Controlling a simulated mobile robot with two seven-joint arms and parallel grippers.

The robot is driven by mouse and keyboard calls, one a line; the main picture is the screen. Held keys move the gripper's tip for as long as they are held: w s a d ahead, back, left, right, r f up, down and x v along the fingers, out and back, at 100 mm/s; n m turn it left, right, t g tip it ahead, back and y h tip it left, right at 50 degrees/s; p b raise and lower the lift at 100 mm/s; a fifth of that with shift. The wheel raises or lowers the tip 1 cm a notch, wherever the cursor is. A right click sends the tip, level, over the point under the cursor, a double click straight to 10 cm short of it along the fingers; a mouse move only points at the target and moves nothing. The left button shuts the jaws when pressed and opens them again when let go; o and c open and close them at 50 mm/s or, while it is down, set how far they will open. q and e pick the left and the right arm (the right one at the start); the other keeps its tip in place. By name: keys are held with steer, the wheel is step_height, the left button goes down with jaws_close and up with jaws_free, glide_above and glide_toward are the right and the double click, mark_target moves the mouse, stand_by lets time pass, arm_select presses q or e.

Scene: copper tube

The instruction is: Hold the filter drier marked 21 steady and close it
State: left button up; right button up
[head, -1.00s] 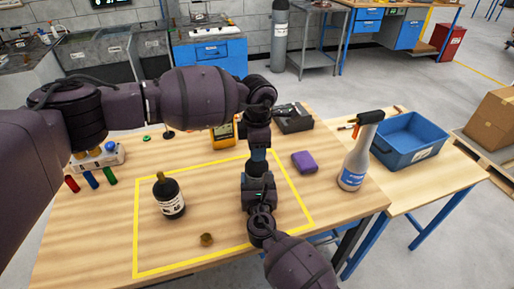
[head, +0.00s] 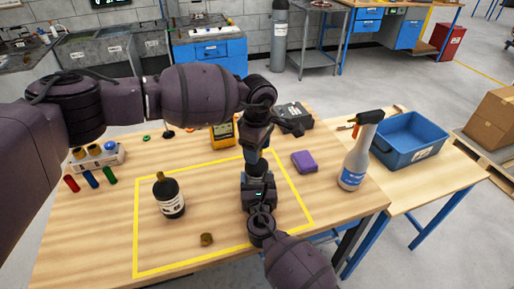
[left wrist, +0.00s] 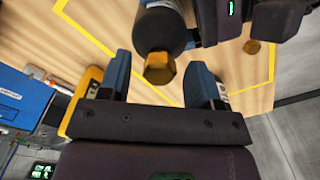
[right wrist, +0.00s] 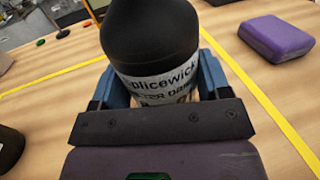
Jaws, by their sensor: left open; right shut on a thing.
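My right gripper (right wrist: 155,85) is shut on a black filter drier (right wrist: 150,35) with a white label, upright over the marked table area. The number 21 is not readable. A gold hexagonal cap (left wrist: 159,68) shows at the drier's top end. My left gripper (left wrist: 160,82) is open above it, with one finger on each side of the cap and gaps visible. In the head view my left gripper (head: 262,138) is above my right gripper (head: 258,180), and the arms hide most of the held drier. A second black drier (head: 170,199) stands to the left.
A loose brass piece (head: 206,240) lies near the front of the yellow outline. A purple block (head: 304,162), spray bottle (head: 356,160) and blue bin (head: 410,142) are on the right. A yellow meter (head: 222,134) is behind. The table between the second drier and my grippers is clear.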

arm_select(q)
steer(key=shift+r, duration=0.1)
steer(key=shift+r, duration=2.15)
steer(key=shift+c, duration=0.4)
steer(key=shift+w+d+r, duration=0.1)
steer(key=shift+w+r, duration=0.1)
steer(key=shift+r, duration=0.45)
steer(key=shift+r+n, duration=0.4)
steer(key=shift+n, duration=0.8)
steer(key=n, duration=0.2)
steer(key=r+n, duration=0.1)
steer(key=n, duration=0.4)
steer(key=shift+s+r, duration=0.1)
steer(key=shift+r, duration=0.05)
steer(key=n, duration=0.4)
steer(key=shift+s, duration=0.1)
